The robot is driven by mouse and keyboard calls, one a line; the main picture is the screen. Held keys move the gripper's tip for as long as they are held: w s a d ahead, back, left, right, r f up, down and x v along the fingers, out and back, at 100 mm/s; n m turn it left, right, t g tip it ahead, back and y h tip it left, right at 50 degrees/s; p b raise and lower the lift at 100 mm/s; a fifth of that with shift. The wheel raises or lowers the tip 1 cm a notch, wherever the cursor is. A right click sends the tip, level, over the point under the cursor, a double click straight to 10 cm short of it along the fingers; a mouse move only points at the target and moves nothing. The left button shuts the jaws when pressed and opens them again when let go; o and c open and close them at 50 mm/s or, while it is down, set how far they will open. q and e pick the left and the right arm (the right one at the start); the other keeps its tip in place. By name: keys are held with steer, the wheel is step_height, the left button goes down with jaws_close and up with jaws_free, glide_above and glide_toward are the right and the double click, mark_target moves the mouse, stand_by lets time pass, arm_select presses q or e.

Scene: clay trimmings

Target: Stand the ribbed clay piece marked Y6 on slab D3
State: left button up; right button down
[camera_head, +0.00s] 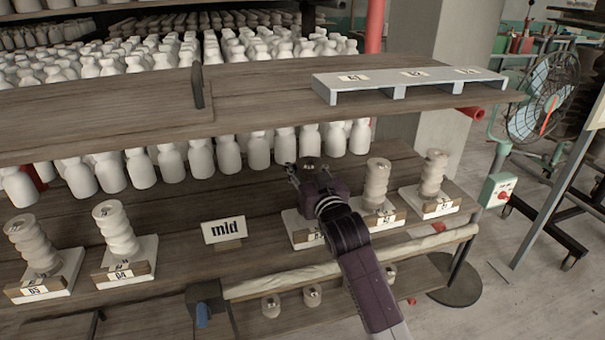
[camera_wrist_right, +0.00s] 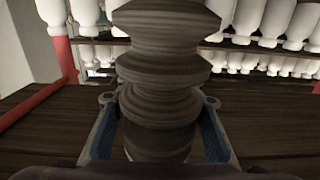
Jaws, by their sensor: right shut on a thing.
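My right gripper (camera_head: 318,183) is shut on a ribbed clay piece (camera_wrist_right: 165,70), which stands upright between its blue-padded fingers (camera_wrist_right: 158,135). In the head view only the top of the piece (camera_head: 311,162) shows above the gripper; its marking is not readable. A pale slab (camera_head: 299,234) lies partly behind and below the gripper; its label is half hidden, though its place in the row fits D3. Whether the piece touches this slab is hidden. My left gripper is not in view.
Ribbed pieces stand on slabs left, D5 (camera_head: 62,283) and D4 (camera_head: 149,251), and right (camera_head: 398,216), (camera_head: 440,207). An upper shelf (camera_head: 260,95) with a grey rack (camera_head: 400,82) overhangs behind; white bottles (camera_head: 259,150) line the back.

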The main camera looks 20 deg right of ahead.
steer(key=shift+f, duration=1.4)
steer(key=shift+f, duration=0.1)
steer(key=c, duration=1.2)
jaws_free()
steer(key=shift+f, duration=0.1)
steer(key=shift+s, duration=0.15)
steer(key=s, duration=1.2)
steer(key=shift+d+b, duration=0.35)
steer(key=shift+b, duration=0.05)
